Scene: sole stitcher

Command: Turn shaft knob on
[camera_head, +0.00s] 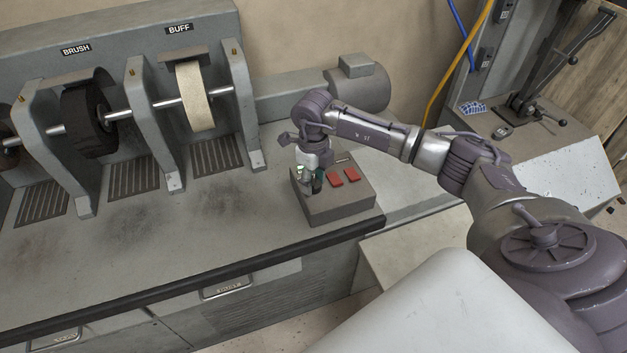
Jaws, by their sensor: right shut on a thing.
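A grey control box (343,208) stands on the bench near its front right edge. Its top carries two red pieces (336,179) on the right and small knob parts, one with a green spot, on the left. My right gripper (311,187) points down onto the left part of the box top. It is shut on a small knob there, which its fingers mostly hide. Which way the knob is turned cannot be seen. My left gripper is not in view.
A brush wheel (88,113) and a buff wheel (195,97) sit on a shaft between upright brackets at the left. A grey motor (358,86) stands behind the box. The bench top (190,235) left of the box is clear. A lever machine (545,85) stands at the far right.

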